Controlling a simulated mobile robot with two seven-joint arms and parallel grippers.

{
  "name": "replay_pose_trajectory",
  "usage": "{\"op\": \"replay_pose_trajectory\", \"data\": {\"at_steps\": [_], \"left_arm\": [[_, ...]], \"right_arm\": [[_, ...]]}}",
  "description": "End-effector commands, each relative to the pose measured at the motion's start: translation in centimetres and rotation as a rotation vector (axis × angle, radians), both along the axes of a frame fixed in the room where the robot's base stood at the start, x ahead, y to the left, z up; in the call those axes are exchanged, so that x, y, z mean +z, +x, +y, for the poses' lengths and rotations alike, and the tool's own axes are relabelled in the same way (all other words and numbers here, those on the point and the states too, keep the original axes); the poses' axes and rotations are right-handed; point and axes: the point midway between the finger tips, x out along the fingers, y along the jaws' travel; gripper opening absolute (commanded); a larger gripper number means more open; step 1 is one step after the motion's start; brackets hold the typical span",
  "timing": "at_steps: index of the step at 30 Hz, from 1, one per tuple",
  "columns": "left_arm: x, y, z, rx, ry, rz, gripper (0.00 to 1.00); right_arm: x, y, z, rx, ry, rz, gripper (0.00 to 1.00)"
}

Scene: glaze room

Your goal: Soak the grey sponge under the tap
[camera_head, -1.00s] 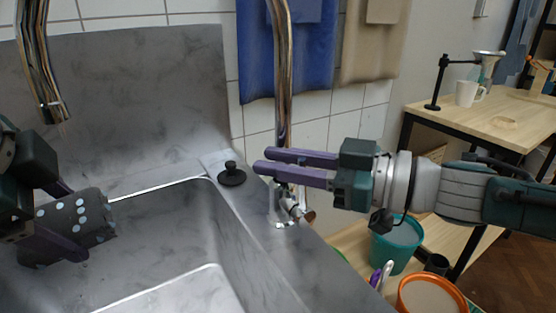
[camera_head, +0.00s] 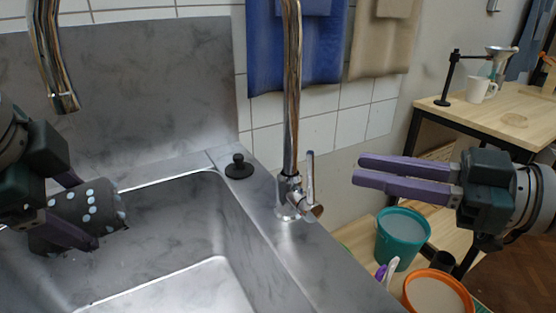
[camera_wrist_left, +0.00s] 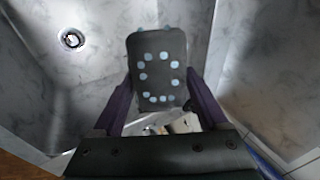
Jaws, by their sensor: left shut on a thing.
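The grey sponge (camera_head: 111,208), dark with pale blue dots, is held between the purple fingers of my left gripper (camera_head: 84,212) over the sink. The left wrist view also shows the sponge (camera_wrist_left: 158,65) clasped between both fingers. The chrome tap (camera_head: 291,100) stands on the sink's right rim, with its lever (camera_head: 310,170) upright. The tap's spout end (camera_head: 65,102) hangs above the sponge in the head view; no water stream shows. My right gripper (camera_head: 357,171) is empty, its fingers apart, to the right of the lever and clear of it.
The steel sink (camera_head: 190,215) has a drain (camera_wrist_left: 72,39). A black plug (camera_head: 239,167) sits on its rim. A teal bucket (camera_head: 402,236) and an orange-rimmed bucket (camera_head: 437,294) stand below right. A wooden table (camera_head: 480,115) holds a white mug (camera_head: 480,90).

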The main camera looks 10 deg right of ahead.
Motion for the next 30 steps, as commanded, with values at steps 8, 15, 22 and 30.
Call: {"op": "replay_pose_trajectory", "data": {"at_steps": [8, 15, 22, 30], "left_arm": [[0.0, 0.0, 0.0, 0.000, 0.000, 0.000, 0.32], [0.0, 0.0, 0.0, 0.000, 0.000, 0.000, 0.32], [0.0, 0.0, 0.0, 0.000, 0.000, 0.000, 0.32], [0.0, 0.0, 0.0, 0.000, 0.000, 0.000, 0.32]], "right_arm": [[0.0, -0.3, -0.3, 0.000, 0.001, 0.001, 0.27], [0.0, -0.2, -0.3, 0.000, 0.001, 0.001, 0.21], [0.0, -0.3, -0.2, 0.001, -0.006, -0.008, 0.00], [-0.7, -2.0, 1.2, 0.029, -0.257, -0.307, 0.00]]}}
